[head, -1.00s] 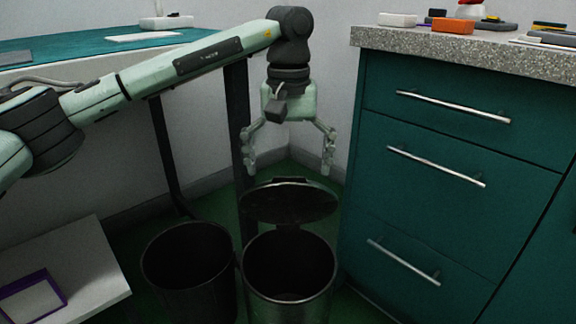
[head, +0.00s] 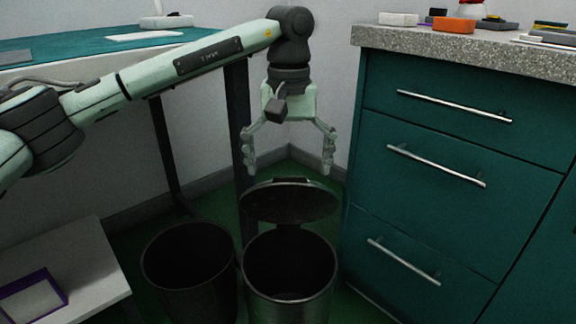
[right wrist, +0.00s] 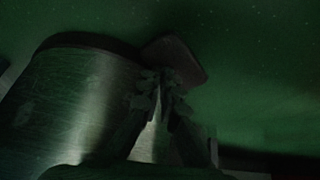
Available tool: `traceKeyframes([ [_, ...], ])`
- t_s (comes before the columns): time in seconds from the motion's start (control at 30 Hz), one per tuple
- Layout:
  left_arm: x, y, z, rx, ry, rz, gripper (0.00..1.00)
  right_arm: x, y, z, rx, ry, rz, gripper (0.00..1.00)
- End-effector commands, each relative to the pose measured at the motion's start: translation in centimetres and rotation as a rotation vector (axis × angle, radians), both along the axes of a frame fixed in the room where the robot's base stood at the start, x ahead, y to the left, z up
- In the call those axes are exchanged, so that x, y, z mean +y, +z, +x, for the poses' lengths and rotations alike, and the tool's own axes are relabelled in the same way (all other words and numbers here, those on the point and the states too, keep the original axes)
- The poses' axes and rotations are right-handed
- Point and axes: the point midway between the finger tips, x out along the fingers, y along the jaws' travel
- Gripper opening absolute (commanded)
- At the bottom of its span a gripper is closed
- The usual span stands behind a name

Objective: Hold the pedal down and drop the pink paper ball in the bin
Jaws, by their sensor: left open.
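The pedal bin (head: 290,311) is a round metal bin, with its lid (head: 290,204) standing open at the back. My left gripper (head: 289,168) hangs above the lid and opening, fingers pointing down, open and empty. The right wrist view shows the bin's metal side (right wrist: 75,100) and a dark pedal (right wrist: 180,60) near the floor. My right gripper (right wrist: 160,78) has its fingertips together at the pedal, seemingly on it; the exact contact is dim. I see no pink paper ball in either view; the bin's inside is too dark to make out.
A black open bin (head: 190,290) stands left of the metal bin. A teal drawer cabinet (head: 450,170) with a stone top is close on the right. A low white shelf (head: 95,270) holding a purple-edged tray (head: 60,282) is at the left, below a teal-topped table (head: 85,48).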

Motion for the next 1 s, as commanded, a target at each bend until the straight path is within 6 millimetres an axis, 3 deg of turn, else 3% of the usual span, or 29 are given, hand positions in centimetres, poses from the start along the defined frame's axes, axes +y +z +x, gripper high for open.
traceKeyframes([
  [0.03,0.0,-0.2,0.0,0.0,0.0,0.0,1.0,2.4,-1.1,-2.9,0.029,0.022,0.024,0.0],
  [1.0,0.0,5.5,0.0,0.0,0.0,0.0,1.0,1.8,5.2,-2.4,0.028,0.011,0.019,0.0],
])
